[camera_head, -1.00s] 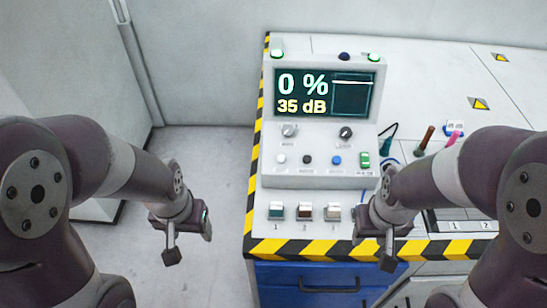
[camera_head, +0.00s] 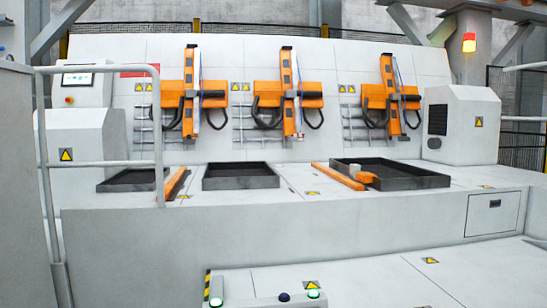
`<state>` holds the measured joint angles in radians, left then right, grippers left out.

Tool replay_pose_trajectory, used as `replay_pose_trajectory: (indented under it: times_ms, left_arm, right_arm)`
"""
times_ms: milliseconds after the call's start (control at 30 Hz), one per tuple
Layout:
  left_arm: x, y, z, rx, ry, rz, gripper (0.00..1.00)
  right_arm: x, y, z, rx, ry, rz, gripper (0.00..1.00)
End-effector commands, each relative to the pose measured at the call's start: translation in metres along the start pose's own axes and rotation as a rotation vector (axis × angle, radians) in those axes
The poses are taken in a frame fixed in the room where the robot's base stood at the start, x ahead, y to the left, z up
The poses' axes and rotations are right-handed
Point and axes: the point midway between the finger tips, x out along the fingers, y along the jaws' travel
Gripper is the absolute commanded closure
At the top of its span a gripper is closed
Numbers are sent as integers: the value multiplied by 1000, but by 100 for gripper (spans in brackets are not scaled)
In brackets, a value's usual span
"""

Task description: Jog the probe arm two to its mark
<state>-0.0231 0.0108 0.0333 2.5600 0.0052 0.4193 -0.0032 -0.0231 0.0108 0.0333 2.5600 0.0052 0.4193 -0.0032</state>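Three orange probe arms hang on the sloped white back panel of the gantry: a left one (camera_head: 190,95), a middle one (camera_head: 290,95) and a right one (camera_head: 391,95). Each has an upright orange beam with a crosspiece and dark cables looping below. Which one is arm two is not labelled legibly here. No mark for it can be made out. The top of the control console (camera_head: 268,299) shows at the bottom edge, with green lamps and a dark dome. Its screen and switches are out of view. Neither of my grippers is in view.
Dark trays (camera_head: 240,183) and orange bars (camera_head: 338,176) lie on the white gantry bed. A white railing (camera_head: 100,164) stands at left. A small panel screen (camera_head: 77,79) stands at back left.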

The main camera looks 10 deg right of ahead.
Motion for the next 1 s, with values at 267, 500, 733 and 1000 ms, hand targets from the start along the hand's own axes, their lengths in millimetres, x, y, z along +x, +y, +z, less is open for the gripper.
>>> replay_pose_trajectory:
  times_ms: [267,500,733,1000]
  left_arm:
    - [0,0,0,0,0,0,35]
    - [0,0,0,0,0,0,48]
    - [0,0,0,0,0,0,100]
    - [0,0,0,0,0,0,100]
  right_arm:
    - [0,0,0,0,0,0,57]
    - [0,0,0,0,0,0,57]
    - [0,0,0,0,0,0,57]
    - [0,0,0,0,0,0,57]
